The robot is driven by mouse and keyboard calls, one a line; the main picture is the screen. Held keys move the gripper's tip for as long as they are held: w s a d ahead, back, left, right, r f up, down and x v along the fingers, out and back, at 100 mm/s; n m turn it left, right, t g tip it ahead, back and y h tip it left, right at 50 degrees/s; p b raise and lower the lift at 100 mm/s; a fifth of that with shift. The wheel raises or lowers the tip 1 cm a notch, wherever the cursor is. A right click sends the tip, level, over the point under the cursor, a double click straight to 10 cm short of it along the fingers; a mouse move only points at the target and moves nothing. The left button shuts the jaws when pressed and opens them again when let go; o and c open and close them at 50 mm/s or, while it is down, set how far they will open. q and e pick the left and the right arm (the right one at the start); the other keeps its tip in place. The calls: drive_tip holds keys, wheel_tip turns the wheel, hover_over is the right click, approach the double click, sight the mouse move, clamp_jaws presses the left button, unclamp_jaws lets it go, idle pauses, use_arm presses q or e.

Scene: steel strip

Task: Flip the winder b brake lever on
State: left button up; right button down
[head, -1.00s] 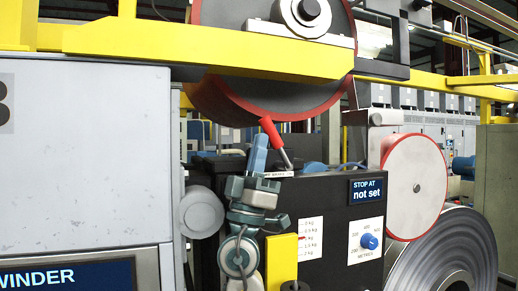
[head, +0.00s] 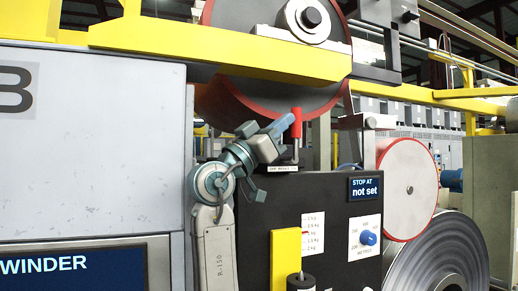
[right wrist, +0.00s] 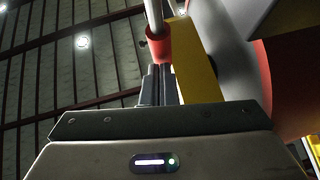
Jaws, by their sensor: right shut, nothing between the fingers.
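The brake lever (head: 297,123) has a red grip on a thin metal stem and stands nearly upright on top of the black control box (head: 335,200), above a small label plate. My right gripper (head: 284,124) reaches up from the lower left, shut and empty. Its fingertips are at the left side of the red grip, touching it or very close. In the right wrist view the red grip (right wrist: 158,45) lies just beyond the shut fingers (right wrist: 158,80). The label's text is too small to read surely. My left gripper is not in view.
A large red-edged roll (head: 270,95) and a yellow beam (head: 230,50) hang just above the lever. A grey cabinet (head: 90,150) marked B stands left. The box carries a "STOP AT not set" display (head: 365,188), a blue knob (head: 368,238) and a yellow plate (head: 285,258).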

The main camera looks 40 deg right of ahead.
sight(296, 123)
drive_tip(key=d, duration=0.1)
drive_tip(key=y, duration=0.1)
drive_tip(key=d, duration=0.1)
drive_tip(key=shift+s+d+y+b, duration=0.25)
drive_tip(key=shift+d+y+b, duration=0.05)
drive_tip(key=shift+d+b, duration=0.1)
drive_tip(key=shift+d+r, duration=0.1)
drive_tip(key=shift+d, duration=0.1)
drive_tip(key=shift+d+b, duration=0.25)
drive_tip(key=shift+b, duration=0.15)
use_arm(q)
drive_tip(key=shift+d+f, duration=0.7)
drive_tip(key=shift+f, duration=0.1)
use_arm(e)
drive_tip(key=shift+s+d, duration=0.1)
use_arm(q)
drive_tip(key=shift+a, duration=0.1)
use_arm(e)
drive_tip(key=shift+r, duration=0.1)
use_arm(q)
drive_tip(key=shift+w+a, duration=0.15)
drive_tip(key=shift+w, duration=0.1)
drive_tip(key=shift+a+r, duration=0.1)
use_arm(e)
drive_tip(key=shift+r, duration=0.1)
